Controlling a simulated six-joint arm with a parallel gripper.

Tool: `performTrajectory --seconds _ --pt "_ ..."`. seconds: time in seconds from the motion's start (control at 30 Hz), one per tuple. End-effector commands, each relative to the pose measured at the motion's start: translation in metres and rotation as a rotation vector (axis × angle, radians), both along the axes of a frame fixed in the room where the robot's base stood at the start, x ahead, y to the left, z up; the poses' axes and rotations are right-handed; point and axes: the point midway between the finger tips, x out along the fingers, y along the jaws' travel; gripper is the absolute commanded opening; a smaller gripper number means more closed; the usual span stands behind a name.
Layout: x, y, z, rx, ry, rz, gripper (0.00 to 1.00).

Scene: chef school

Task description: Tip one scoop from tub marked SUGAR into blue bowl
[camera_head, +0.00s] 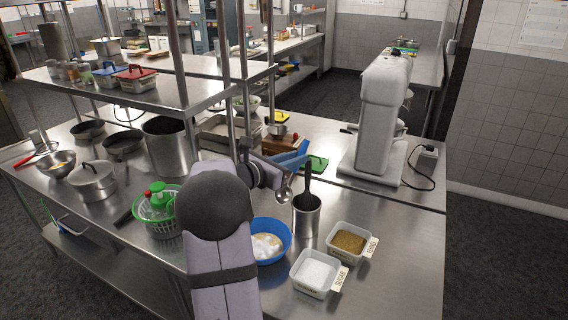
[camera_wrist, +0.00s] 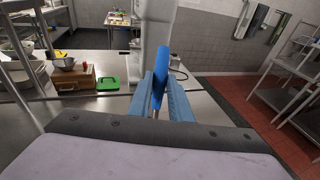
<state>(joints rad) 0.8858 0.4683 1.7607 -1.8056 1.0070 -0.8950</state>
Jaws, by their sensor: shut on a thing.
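My gripper (camera_head: 296,160) has blue fingers and is shut on the scoop (camera_head: 285,194). In the wrist view the scoop's blue handle (camera_wrist: 159,78) stands between the fingers (camera_wrist: 160,92). The metal scoop end hangs below the gripper, above the counter, just left of the steel cylinder in the head view. I cannot tell whether it holds anything. The blue bowl (camera_head: 286,236) is on the counter below, partly behind my arm, with white and tan contents. The tub marked SUGAR (camera_head: 311,287) holds white grains and stands right of and nearer than the bowl.
A tub of brown grains (camera_head: 360,255) with a label stands beside the sugar tub. A steel cylinder (camera_head: 307,218) with a dark-handled tool stands behind them. A white mixer (camera_head: 378,120) is farther back. A green basket (camera_head: 158,222) is left; shelf posts rise behind my arm.

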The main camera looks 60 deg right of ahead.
Motion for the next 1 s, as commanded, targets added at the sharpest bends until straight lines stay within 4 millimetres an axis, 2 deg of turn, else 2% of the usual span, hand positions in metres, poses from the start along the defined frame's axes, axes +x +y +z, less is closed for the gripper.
performTrajectory --seconds 0.03,0.1,0.37,0.5,1.0 --pt "0.009 -0.005 -0.015 0.027 -0.005 0.012 0.0" --pt "0.02 -0.007 -0.033 0.055 -0.011 0.038 0.0" --pt "0.068 0.002 -0.089 0.161 -0.029 0.22 0.0" --pt "0.079 0.004 -0.095 0.217 -0.035 0.295 0.0" --pt "0.079 0.004 -0.095 0.259 -0.039 0.302 0.0"
